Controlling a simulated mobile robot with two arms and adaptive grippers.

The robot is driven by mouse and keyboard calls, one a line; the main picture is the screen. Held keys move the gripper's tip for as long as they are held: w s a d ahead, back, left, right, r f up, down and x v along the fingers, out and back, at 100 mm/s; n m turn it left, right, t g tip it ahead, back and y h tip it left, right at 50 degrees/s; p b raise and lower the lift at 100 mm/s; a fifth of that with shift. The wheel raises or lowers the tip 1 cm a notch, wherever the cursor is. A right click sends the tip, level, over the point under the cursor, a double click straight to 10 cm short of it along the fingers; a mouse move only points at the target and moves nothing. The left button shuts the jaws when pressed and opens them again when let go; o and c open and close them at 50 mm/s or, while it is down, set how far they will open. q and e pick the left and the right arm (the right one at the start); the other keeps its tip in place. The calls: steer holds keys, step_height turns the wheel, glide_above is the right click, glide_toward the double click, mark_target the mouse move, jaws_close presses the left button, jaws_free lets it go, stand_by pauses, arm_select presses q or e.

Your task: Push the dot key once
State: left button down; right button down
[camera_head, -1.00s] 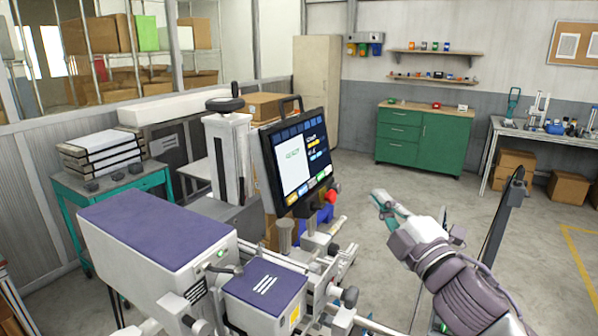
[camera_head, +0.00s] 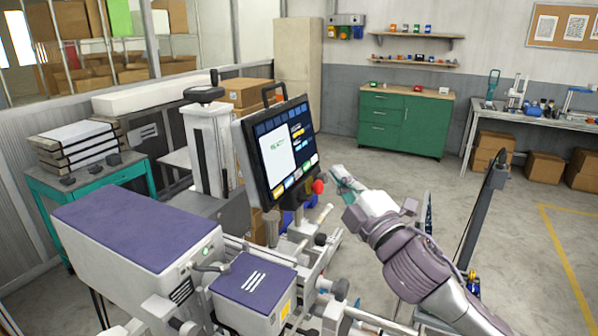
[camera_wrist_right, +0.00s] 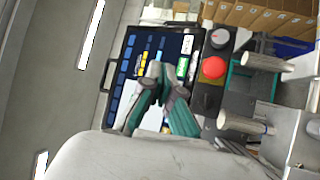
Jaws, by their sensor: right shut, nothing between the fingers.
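A black-framed touch screen (camera_head: 287,148) stands in the middle of the head view, with a white panel and blue, yellow and coloured on-screen keys. It also shows in the right wrist view (camera_wrist_right: 150,60), turned on its side. The dot key cannot be made out at this size. My right gripper (camera_head: 340,178) is shut and empty, in front of the screen's right side and apart from it in the head view. In the right wrist view its teal fingers (camera_wrist_right: 157,72) overlap the screen and hide part of it. My left gripper does not show.
A red knob (camera_head: 318,187) sits just below the screen's right corner. A machine with purple-topped housings (camera_head: 135,228) fills the lower left.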

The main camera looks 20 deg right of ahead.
mark_target(298, 174)
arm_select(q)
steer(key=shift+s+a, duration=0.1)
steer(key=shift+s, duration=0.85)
arm_select(e)
steer(key=w+a, duration=0.1)
steer(key=w+a+f, duration=0.1)
steer(key=w+a, duration=0.1)
steer(key=shift+w+a, duration=0.1)
steer(key=shift+w, duration=0.05)
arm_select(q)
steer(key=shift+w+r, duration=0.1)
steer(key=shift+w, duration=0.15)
arm_select(e)
steer(key=shift+w, duration=0.15)
steer(key=shift+w+a, duration=0.2)
steer(key=shift+a, duration=0.05)
arm_select(q)
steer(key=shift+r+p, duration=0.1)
steer(key=shift+p, duration=0.2)
arm_select(e)
steer(key=shift+w+a+f, duration=0.1)
steer(key=shift+w+a, duration=0.15)
stand_by(0.8)
steer(key=shift+s+d, duration=0.1)
stand_by(0.3)
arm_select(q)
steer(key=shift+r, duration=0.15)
arm_select(e)
steer(key=shift+s+d, duration=0.4)
steer(key=shift+s, duration=0.1)
